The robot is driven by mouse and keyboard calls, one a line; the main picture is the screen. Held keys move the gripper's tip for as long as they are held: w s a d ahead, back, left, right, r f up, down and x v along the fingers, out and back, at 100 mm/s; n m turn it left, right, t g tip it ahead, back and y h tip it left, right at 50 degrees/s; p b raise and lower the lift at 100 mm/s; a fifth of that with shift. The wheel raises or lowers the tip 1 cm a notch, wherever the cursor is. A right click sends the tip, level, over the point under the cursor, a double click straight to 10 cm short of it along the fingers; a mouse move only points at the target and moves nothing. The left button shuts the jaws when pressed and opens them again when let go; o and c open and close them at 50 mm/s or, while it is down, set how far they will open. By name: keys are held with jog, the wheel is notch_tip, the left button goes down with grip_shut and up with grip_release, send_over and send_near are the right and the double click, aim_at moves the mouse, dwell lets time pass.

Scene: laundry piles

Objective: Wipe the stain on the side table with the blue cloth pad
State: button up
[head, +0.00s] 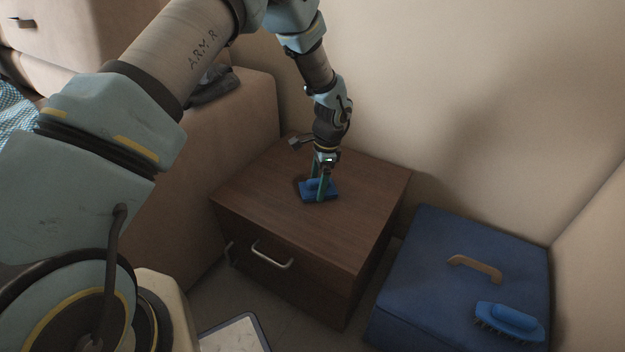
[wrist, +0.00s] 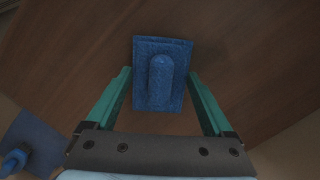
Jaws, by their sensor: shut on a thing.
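The blue cloth pad (head: 309,192) lies on the wooden top of the side table (head: 350,222), left of its middle. It has a raised, rounded grip along its centre, clear in the wrist view (wrist: 143,95). My gripper (head: 321,192) points down over it with green fingers, one at each side of the pad in the wrist view (wrist: 161,76), and is shut on it. The pad looks flat on the top or just above it; I cannot tell which. I cannot make out a distinct stain; the pad and fingers hide part of the top.
A blue box (head: 420,262) with a tan handle (head: 474,267) stands right of the table, with a blue brush (head: 510,320) on it. A small dark object (head: 297,144) is at the table's back edge. Walls close in behind. The table's right half is bare.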

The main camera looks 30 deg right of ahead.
aim_at(302, 182)
jog(key=shift+s+d, duration=0.25)
jog(key=shift+s, duration=0.25)
jog(key=shift+s+d, duration=0.2)
jog(key=shift+s, duration=0.25)
jog(key=shift+f, duration=0.1)
jog(key=shift+w, duration=0.1)
